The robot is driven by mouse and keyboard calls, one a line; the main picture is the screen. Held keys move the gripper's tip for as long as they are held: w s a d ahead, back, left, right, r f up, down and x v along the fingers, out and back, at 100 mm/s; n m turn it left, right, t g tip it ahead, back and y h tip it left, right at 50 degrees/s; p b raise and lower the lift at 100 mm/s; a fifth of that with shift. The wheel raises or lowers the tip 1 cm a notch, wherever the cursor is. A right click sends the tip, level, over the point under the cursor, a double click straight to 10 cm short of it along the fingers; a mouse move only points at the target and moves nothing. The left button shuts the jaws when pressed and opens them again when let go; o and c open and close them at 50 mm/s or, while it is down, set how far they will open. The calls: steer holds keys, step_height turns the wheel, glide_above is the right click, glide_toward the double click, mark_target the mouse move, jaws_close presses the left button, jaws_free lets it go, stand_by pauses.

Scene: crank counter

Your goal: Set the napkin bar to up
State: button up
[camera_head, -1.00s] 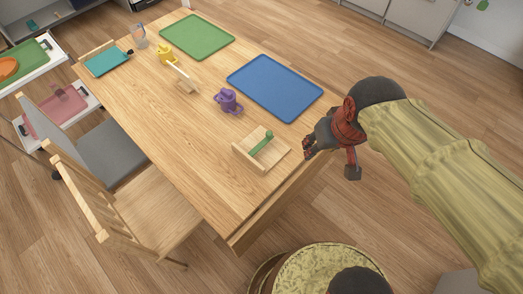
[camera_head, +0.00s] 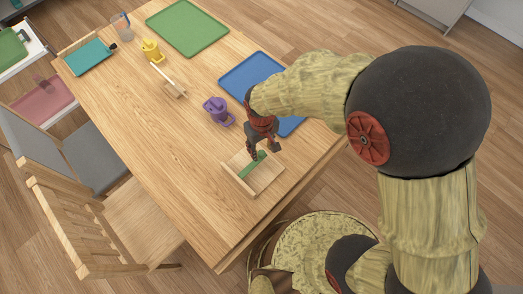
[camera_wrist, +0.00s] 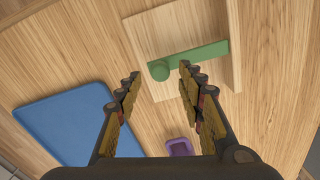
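The napkin holder (camera_head: 267,178) is a pale wooden base with a raised wall, near the table's front right corner. Its green bar (camera_head: 254,164) lies low across the base, partly hidden by my gripper. My gripper (camera_head: 265,153) is above the holder, pointing down.
A purple watering can (camera_head: 217,111) and blue tray (camera_head: 240,75) are behind the holder. A wooden piece with a lever (camera_head: 174,88), yellow can (camera_head: 151,51), teal-topped stand (camera_head: 90,57) and green tray (camera_head: 188,28) are farther off. Chairs line the left side.

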steer(key=shift+f, duration=1.05)
steer(key=shift+c, duration=1.1)
steer(key=c, duration=0.8)
